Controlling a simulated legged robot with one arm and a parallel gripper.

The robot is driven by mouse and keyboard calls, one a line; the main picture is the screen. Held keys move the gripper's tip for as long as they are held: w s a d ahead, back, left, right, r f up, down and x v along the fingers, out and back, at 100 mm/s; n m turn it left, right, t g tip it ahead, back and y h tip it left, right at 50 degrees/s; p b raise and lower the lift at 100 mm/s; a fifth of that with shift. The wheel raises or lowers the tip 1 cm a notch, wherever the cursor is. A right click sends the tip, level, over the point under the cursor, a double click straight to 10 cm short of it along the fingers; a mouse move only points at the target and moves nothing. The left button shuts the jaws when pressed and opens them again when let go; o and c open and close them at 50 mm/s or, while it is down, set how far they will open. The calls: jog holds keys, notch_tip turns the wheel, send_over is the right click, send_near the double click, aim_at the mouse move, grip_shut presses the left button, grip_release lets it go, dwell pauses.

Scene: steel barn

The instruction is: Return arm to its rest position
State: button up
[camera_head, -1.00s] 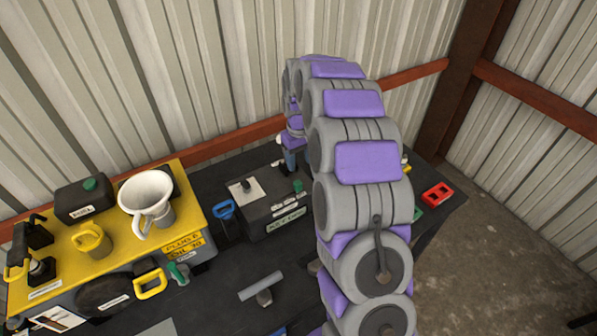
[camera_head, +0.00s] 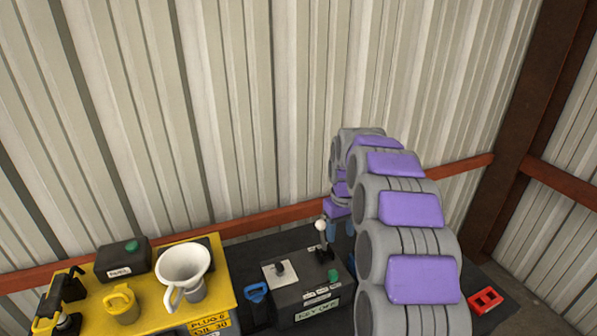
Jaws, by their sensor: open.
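My arm, grey with purple pads, rises from the lower right and bends over at its far end. My gripper (camera_head: 339,230) hangs down at that far end, small and partly hidden by my arm. Its jaws are open, and no held object shows between them. It is above the back of the dark table, just right of a lever with a white knob (camera_head: 321,225). I cannot tell whether the gripper touches the lever.
A black control box (camera_head: 290,296) labelled "KEY OFF" is left of my arm. A yellow-topped unit (camera_head: 150,290) carries a white funnel (camera_head: 185,265) and a black box (camera_head: 123,258). A red part (camera_head: 485,300) lies right. A corrugated wall (camera_head: 240,110) stands close behind.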

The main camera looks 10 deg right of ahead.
jog(key=s+a+r+g+b, duration=0.15)
jog(key=s+a, duration=0.25)
jog(key=s, duration=0.7)
jog(key=s+a+r+t+b, duration=0.1)
jog(key=s+a+b, duration=0.25)
jog(key=s, duration=0.65)
jog(key=s+a+f+m+b, duration=0.1)
jog(key=s+f, duration=0.2)
jog(key=s, duration=0.8)
jog(key=s+a+f+m+g+b, duration=0.1)
jog(key=s+f+b, duration=0.1)
jog(key=s, duration=0.8)
jog(key=shift+s+a+f, duration=0.2)
jog(key=shift+s+f, duration=0.2)
jog(key=shift+f, duration=0.3)
jog(key=shift+c, duration=0.3)
